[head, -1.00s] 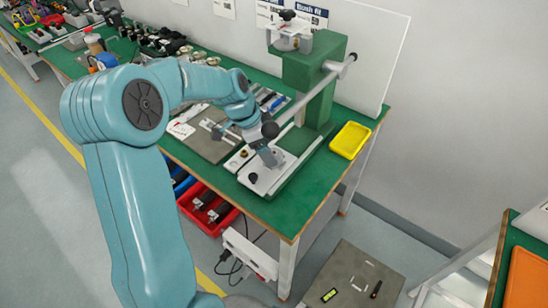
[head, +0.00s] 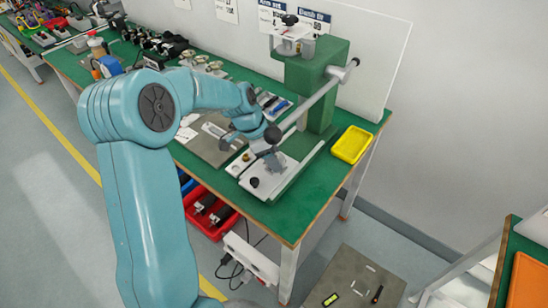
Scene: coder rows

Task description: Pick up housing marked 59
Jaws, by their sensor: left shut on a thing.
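My left gripper (head: 272,160) is low over the white plate (head: 282,179) at the foot of the green press. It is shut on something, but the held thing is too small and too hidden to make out. The black ball knob (head: 272,134) of the press lever stands in front of it. A small dark round part (head: 254,182) shows on the white plate beside the gripper. I cannot read a 59 on any part, so I cannot tell which is that housing. My right gripper is not in view.
The green press (head: 313,85) stands on the green bench (head: 318,182), its lever (head: 328,88) slanting down toward my gripper. A yellow tray (head: 352,144) is at the bench's right end. Several parts crowd the bench's far left.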

